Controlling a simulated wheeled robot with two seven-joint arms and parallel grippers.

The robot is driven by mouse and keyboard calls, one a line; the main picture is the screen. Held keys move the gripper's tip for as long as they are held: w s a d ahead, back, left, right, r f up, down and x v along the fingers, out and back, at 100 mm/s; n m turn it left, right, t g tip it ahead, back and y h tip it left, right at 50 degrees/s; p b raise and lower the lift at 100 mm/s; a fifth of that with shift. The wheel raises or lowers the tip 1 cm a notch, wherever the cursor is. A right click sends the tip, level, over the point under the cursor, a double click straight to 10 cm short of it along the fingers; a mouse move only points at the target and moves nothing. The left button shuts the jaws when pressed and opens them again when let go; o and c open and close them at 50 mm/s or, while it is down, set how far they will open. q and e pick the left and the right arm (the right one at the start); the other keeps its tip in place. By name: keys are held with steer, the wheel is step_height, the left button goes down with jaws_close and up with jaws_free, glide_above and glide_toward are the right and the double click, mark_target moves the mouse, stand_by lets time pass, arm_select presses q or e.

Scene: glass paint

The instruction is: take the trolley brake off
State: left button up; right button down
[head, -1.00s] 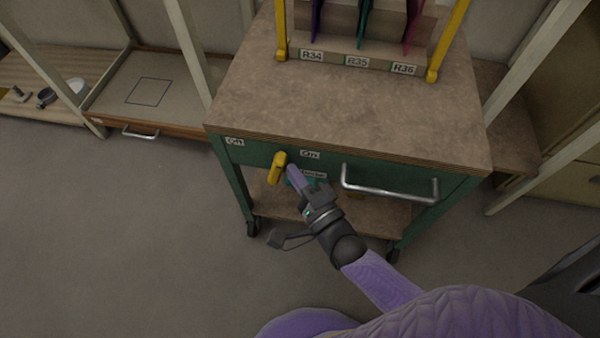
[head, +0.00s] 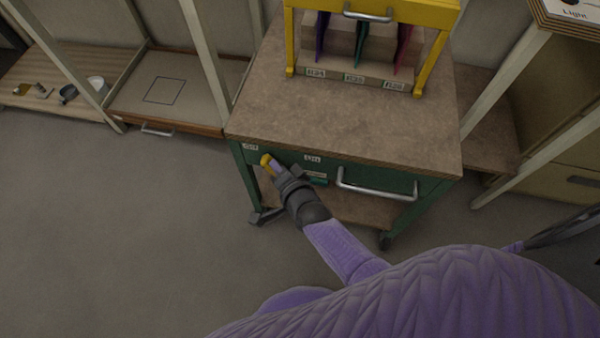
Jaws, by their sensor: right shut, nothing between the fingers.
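The trolley (head: 350,115) has a brown top and a green frame on castors. Its yellow brake lever (head: 265,160) is on the green front face, at the left. The lever's visible end is close to the left white label (head: 250,147) and away from the middle label (head: 312,158); both are too small to read surely now. My right gripper (head: 274,168) is shut and empty. It is against or right beside the lever's right side and hides part of it. I cannot tell if they touch. My left gripper is not in view.
A silver handle (head: 376,190) crosses the trolley's front to the right of my gripper. A yellow-framed rack (head: 355,75) with coloured sheets stands on top. Shelving posts stand on both sides. The floor (head: 120,240) to the left is clear.

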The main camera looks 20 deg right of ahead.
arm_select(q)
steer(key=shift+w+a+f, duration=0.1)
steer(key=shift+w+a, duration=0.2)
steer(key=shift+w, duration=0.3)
arm_select(e)
steer(key=shift+w+a+f, duration=0.15)
steer(key=shift+w+a, duration=0.2)
steer(key=shift+a, duration=0.2)
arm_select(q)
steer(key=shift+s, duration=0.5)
arm_select(e)
steer(key=shift+a, duration=0.1)
